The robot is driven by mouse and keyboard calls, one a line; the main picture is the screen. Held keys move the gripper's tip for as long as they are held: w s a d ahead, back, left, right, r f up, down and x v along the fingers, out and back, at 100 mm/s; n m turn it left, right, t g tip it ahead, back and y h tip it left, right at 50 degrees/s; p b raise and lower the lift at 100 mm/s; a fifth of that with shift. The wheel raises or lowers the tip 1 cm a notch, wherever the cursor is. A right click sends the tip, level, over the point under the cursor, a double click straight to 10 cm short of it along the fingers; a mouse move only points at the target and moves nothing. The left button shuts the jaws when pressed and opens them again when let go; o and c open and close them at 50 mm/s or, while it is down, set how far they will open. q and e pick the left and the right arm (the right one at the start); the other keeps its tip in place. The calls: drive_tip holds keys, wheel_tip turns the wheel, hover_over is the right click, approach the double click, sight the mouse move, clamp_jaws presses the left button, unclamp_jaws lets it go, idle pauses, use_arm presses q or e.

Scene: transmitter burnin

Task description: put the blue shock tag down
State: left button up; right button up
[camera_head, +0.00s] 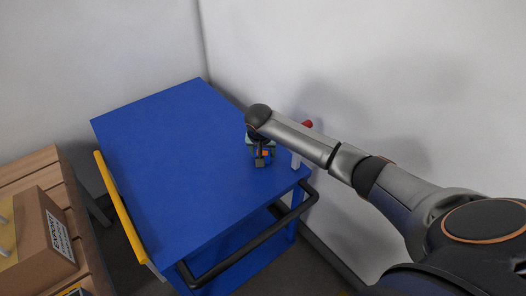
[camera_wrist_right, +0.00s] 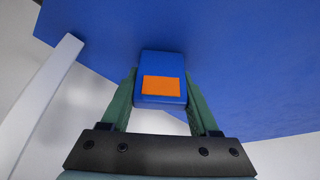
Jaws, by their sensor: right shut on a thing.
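The blue shock tag (camera_wrist_right: 163,68) is a small blue block with an orange patch on its face. It is between the green fingers of my right gripper (camera_wrist_right: 162,98) in the right wrist view, and the fingers are shut on it. In the head view my right gripper (camera_head: 262,160) is over the right part of the blue cart top, near its right edge. A speck of orange shows there between the fingers. I cannot tell whether the tag touches the cart top. My left gripper is not in view.
The blue cart (camera_head: 170,160) has a wide bare top, a black handle (camera_head: 250,243) in front and a yellow strip (camera_head: 120,210) on its left. A white post with a red top (camera_head: 307,125) stands at its right edge. A cardboard box (camera_head: 38,240) sits on a wooden surface at left.

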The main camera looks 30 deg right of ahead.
drive_tip(key=o, duration=0.9)
drive_tip(key=shift+f, duration=0.1)
drive_tip(key=o, duration=0.4)
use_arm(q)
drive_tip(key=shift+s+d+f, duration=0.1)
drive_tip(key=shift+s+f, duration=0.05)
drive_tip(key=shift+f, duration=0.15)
use_arm(e)
drive_tip(key=shift+r, duration=0.4)
use_arm(q)
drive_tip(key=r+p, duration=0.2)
drive_tip(key=p, duration=0.1)
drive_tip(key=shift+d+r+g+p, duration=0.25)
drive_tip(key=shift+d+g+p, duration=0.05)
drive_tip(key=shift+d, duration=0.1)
use_arm(e)
drive_tip(key=v, duration=1.1)
drive_tip(key=shift+a+r, duration=0.1)
drive_tip(key=shift+r, duration=0.2)
